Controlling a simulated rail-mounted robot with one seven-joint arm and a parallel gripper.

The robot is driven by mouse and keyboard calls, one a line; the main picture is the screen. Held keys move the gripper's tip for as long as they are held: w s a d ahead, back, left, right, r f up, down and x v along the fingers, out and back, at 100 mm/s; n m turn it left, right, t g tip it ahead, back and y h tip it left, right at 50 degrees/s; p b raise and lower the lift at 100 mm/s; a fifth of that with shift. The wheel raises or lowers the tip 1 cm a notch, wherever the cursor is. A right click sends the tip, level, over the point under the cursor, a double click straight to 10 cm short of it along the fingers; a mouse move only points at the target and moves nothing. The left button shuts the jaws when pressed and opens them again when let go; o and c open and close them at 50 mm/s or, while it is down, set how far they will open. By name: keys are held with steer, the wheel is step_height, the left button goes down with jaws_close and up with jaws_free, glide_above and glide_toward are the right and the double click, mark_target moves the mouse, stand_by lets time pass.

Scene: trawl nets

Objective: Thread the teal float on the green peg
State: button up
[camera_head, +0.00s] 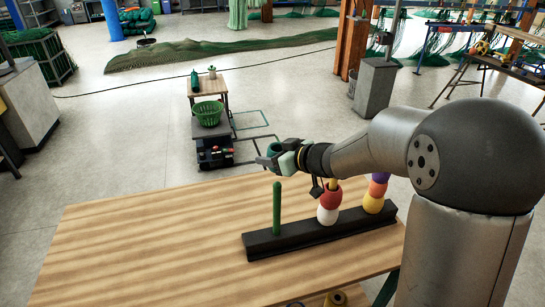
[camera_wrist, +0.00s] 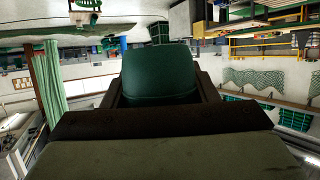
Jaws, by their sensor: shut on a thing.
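The teal float (camera_head: 273,148) is held in my gripper (camera_head: 268,160). In the wrist view the float (camera_wrist: 160,72) fills the space between the dark fingers, which are shut on it. The green peg (camera_head: 277,210) stands upright and bare at the left end of a dark base bar (camera_head: 262,244). In the head view the gripper and float appear above the peg's top, with a visible gap. I cannot tell whether the float lines up with the peg in depth. The float's hole is not clearly visible.
A middle peg on the bar carries a red float (camera_head: 330,196) over a white float (camera_head: 327,216). The wooden table (camera_head: 150,240) is clear to the left. A cart with a green basket (camera_head: 208,112) stands beyond it.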

mark_target(279, 184)
steer(key=shift+f+b, duration=4.1)
steer(key=shift+f, duration=0.9)
steer(key=o, duration=1.1)
steer(key=p+v, duration=0.1)
steer(key=v, duration=1.6)
steer(key=shift+s+d+r, duration=0.1)
steer(key=shift+r, duration=0.1)
